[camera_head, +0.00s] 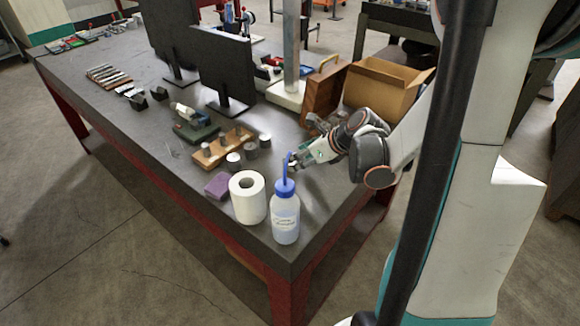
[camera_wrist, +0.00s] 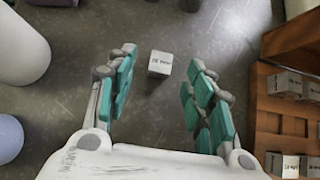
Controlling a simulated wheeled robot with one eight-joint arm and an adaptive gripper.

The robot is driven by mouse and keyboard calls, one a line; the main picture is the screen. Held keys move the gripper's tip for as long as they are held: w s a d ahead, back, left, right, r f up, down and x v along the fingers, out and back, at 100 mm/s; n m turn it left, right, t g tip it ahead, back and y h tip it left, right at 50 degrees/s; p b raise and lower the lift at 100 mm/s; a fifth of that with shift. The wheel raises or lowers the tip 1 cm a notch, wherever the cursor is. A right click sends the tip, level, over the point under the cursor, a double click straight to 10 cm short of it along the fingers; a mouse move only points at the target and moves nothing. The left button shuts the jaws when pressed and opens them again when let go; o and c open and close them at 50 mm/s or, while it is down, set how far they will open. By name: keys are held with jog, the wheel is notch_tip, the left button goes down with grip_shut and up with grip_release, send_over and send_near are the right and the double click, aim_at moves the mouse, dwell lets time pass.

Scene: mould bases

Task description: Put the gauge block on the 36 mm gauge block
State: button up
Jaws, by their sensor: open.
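A small pale block with a printed label (camera_wrist: 160,64) stands on the dark table, between and just beyond my fingertips in the wrist view. The label is too small to read surely. My gripper (camera_wrist: 161,70) is open, with its teal fingers apart and nothing between them. In the head view my gripper (camera_head: 299,159) is low over the table, behind the blue-topped bottle. More labelled blocks (camera_wrist: 285,83) sit in a wooden holder (camera_wrist: 258,108) at the right of the wrist view. I cannot tell which block is 36 mm. The head view does not show the blocks clearly.
The bottle (camera_head: 286,218) and paper roll (camera_head: 248,204) stand near the table's front corner. A purple sponge (camera_head: 218,185) and a wooden rack with metal cylinders (camera_head: 210,157) lie to their left. A wooden case (camera_head: 322,94) and cardboard box (camera_head: 382,86) stand behind my gripper.

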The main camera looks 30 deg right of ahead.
aim_at(293, 163)
jog(key=b+x, duration=0.1)
jog(key=x, duration=0.4)
jog(key=shift+s+d+f+b, duration=0.1)
jog(key=shift+d+b, duration=0.05)
jog(key=shift+b, duration=0.25)
grip_shut()
